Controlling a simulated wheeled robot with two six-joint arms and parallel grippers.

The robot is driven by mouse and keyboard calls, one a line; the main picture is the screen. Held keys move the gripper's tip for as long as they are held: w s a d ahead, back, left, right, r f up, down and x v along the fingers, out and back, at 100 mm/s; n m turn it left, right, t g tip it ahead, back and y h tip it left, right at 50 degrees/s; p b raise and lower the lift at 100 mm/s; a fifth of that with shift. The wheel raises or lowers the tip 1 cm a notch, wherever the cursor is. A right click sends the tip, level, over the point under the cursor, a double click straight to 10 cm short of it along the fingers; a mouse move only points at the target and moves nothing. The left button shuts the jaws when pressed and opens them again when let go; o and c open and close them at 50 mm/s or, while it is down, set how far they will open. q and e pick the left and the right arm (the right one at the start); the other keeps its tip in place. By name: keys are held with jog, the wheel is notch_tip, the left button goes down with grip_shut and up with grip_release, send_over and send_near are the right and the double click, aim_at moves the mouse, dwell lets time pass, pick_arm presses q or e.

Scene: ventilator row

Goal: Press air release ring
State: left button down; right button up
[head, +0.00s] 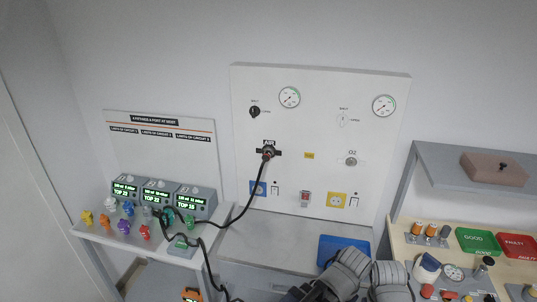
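The air outlet (268,153) sits on the white wall panel (310,110), under a small black label. A reddish-brown ring-like fitting shows at its middle, with a black hose (243,212) plugged in. No gripper fingertips can be made out, and nothing touches the outlet.
Several small grey monitors (195,202) and coloured connectors (124,227) stand on the left shelf. An O2 outlet (351,161) and gauges are on the panel. A blue tray (343,249) lies below it. Green (477,241) and red (517,245) bins stand right. Space before the panel is clear.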

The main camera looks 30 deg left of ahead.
dwell(0.9)
grip_shut()
dwell(1.6)
